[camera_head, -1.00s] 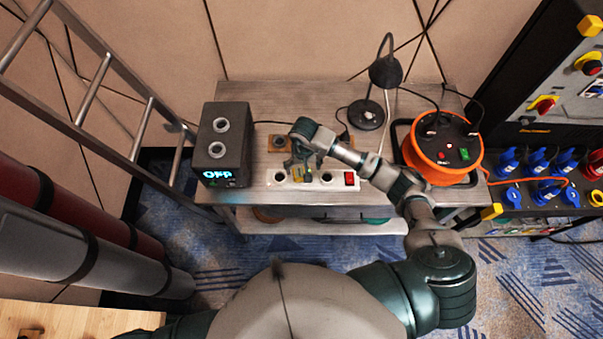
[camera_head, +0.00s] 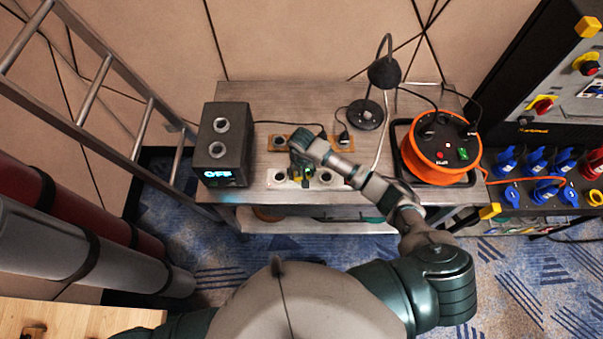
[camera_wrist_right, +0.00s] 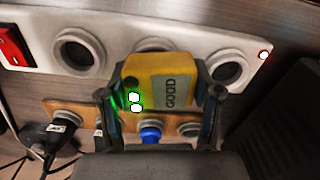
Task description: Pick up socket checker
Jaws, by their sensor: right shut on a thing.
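The socket checker (camera_wrist_right: 165,82) is a small yellow block with a grey panel marked GOOD and lit green lamps, seen in the right wrist view. My right gripper (camera_wrist_right: 158,100) is shut on it, with one finger on each side. In the head view my right gripper (camera_head: 300,176) is over the white socket strip (camera_head: 279,178) at the bench's front, and mostly hides the checker. The strip also shows in the right wrist view (camera_wrist_right: 110,38), behind the checker. I cannot tell whether the checker is still in its socket. My left gripper is out of sight.
A wooden socket board (camera_head: 276,144) lies behind the strip. On the bench (camera_head: 260,95) stand a dark box (camera_head: 222,140) reading OFF at left, a black lamp (camera_head: 366,115), and an orange cable reel (camera_head: 430,155) at right. A ladder (camera_head: 100,75) leans at left.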

